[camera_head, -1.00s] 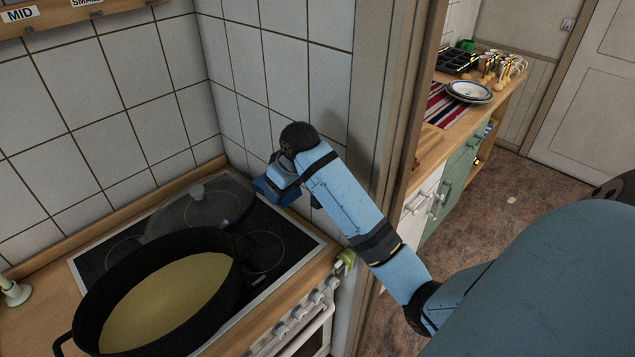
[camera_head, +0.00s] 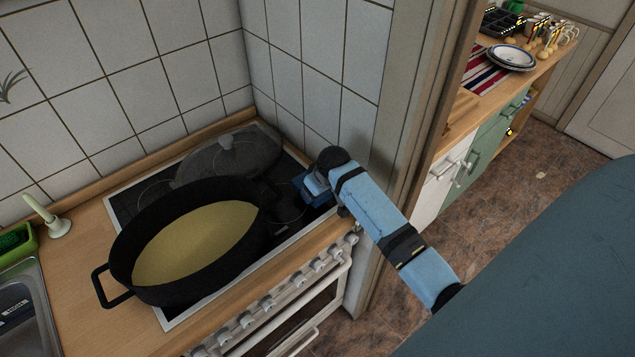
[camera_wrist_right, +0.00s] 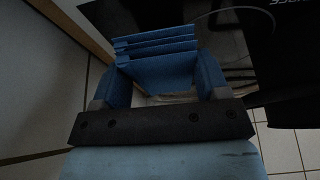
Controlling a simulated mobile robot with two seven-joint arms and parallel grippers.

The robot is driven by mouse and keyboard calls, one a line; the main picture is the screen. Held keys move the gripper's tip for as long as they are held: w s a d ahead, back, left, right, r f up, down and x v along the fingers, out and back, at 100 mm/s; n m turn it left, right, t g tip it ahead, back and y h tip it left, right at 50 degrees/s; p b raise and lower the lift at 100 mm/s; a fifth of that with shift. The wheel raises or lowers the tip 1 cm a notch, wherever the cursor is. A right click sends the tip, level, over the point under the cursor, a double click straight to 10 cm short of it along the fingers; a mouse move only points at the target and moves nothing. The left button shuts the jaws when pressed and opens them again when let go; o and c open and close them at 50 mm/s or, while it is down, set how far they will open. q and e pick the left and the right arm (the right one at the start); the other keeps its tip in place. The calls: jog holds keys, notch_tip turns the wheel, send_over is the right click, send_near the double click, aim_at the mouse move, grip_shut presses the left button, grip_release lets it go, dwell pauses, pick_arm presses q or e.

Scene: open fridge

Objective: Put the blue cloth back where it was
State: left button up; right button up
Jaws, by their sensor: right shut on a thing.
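A dark blue, folded, layered thing, which looks like the blue cloth (camera_wrist_right: 155,72), sits between the fingers of my right gripper (camera_wrist_right: 160,62) in the right wrist view. The gripper is shut on it. In the head view my right gripper (camera_head: 309,188) hangs over the right end of the black stove top (camera_head: 290,213), right of the big pot. Only a small dark blue part shows there, and cloth and fingers are hard to tell apart. I cannot tell whether it touches the stove. My left gripper is not in view.
A large black pot (camera_head: 127,233) with yellowish content stands on the stove, with a glass lid (camera_head: 229,157) behind it. The tiled wall and door frame (camera_head: 408,130) are close to my right arm. Bare wooden counter (camera_head: 95,245) lies left of the pot.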

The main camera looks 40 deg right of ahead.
jog(key=shift+f, duration=1.5)
jog(key=shift+f, duration=0.1)
jog(key=o, duration=1.2)
jog(key=b+v, duration=0.1)
jog(key=v, duration=1.1)
jog(key=shift+n+t, duration=0.3)
jog(key=shift+t, duration=0.4)
jog(key=s+a+f, duration=0.1)
jog(key=f, duration=0.1)
jog(key=s+a+f, duration=0.1)
jog(key=f, duration=0.1)
jog(key=s+a+f, duration=0.1)
jog(key=f, duration=0.1)
jog(key=shift+s+a, duration=0.2)
jog(key=s+a+f+t, duration=0.1)
jog(key=s+a+f, duration=0.1)
jog(key=s, duration=0.1)
jog(key=s+a+f+t, duration=0.1)
jog(key=s+a+f, duration=0.2)
jog(key=shift+s+a+f+n+y, duration=0.2)
jog(key=shift+n+y, duration=0.1)
jog(key=shift+y, duration=0.1)
jog(key=s+a+f+n+t+y, duration=0.1)
jog(key=s+a+t+y, duration=0.1)
jog(key=s+a, duration=0.6)
jog(key=s+t, duration=0.1)
jog(key=s, duration=0.2)
jog(key=shift+f, duration=0.3)
